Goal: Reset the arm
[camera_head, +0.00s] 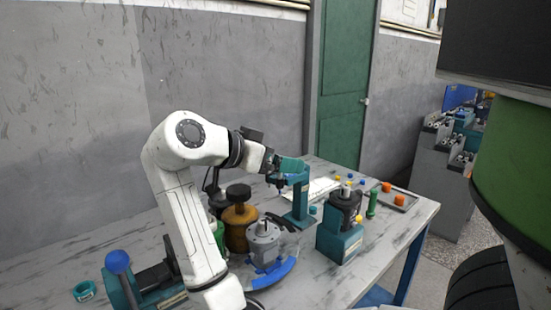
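My white arm rises from the bottom of the head view, bends at the elbow and reaches right over the table. My gripper (276,179) is at its end, close to the head of a teal stand (300,200). The fingertips are small and overlap the stand, so I cannot tell whether they touch it, or whether they are open or hold anything. A grey motor part (264,240) stands on a blue curved base (272,274) below the gripper.
A dark motor (343,206) sits on a teal block (338,242). A brown pot (238,222), a green cylinder (372,203) and a tray with orange pieces (399,200) are on the table (330,286). A blue-knobbed fixture (118,262) stands left. The front right tabletop is clear.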

